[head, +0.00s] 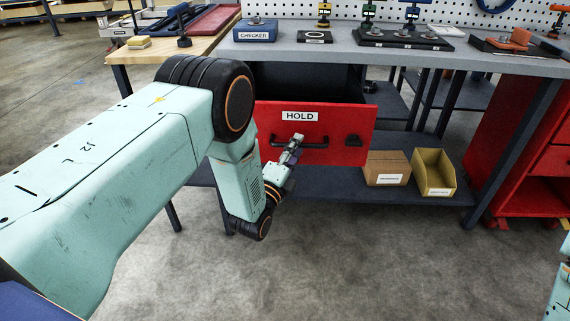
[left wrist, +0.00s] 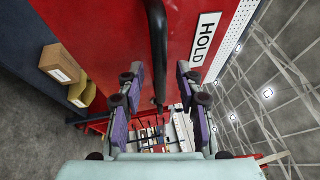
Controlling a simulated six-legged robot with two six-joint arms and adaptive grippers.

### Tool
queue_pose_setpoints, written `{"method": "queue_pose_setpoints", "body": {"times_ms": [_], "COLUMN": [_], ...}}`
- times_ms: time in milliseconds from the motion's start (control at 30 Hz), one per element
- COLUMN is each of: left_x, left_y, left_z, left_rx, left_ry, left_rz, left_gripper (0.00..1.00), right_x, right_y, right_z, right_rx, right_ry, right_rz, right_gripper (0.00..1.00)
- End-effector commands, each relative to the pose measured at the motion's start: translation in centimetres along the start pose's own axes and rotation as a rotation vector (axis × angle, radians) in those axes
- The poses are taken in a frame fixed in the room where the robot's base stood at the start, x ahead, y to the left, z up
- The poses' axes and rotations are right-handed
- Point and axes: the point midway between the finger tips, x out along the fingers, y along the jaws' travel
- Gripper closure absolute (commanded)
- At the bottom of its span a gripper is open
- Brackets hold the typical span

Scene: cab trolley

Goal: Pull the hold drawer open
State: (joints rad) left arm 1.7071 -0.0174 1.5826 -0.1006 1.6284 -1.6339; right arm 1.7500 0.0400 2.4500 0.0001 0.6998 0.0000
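The hold drawer has a red front (head: 340,126) with a white HOLD label and a black bar handle (head: 314,145). A dark space shows above the front; how far out the drawer stands is hard to tell. My left gripper (head: 296,143) is at the left part of the handle. In the left wrist view, the fingers of my left gripper (left wrist: 158,95) stand apart, one on each side of the handle (left wrist: 157,35), with gaps visible beside the bar. The red front (left wrist: 100,35) fills much of that view. My right gripper is out of the picture.
The workbench top (head: 290,50) above carries a blue checker box (head: 255,29) and other tools. A brown carton (head: 386,168) and a yellow bin (head: 434,172) stand on the lower shelf (head: 340,190). A red cabinet (head: 522,145) is at right. The floor in front is clear.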

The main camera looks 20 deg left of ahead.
Motion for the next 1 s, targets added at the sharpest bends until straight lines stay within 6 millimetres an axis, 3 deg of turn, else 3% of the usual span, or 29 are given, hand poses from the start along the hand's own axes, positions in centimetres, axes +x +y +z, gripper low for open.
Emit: {"method": "queue_pose_setpoints", "body": {"times_ms": [300, 500, 1000], "left_x": [-6.5, -9.4, -10.4], "left_y": [0.2, 0.1, 0.0], "left_z": [0.1, 0.1, 0.1], "left_rx": [-0.002, 0.0, -0.001], "left_ry": [-0.001, -0.001, 0.0], "left_rz": [0.006, 0.003, 0.001], "left_gripper": [0.65, 0.65, 0.65], "right_x": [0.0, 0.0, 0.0], "right_y": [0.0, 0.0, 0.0], "right_z": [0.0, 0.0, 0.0], "right_rx": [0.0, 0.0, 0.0], "right_ry": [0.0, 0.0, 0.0], "right_rz": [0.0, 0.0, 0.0], "right_gripper": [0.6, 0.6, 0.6]}}
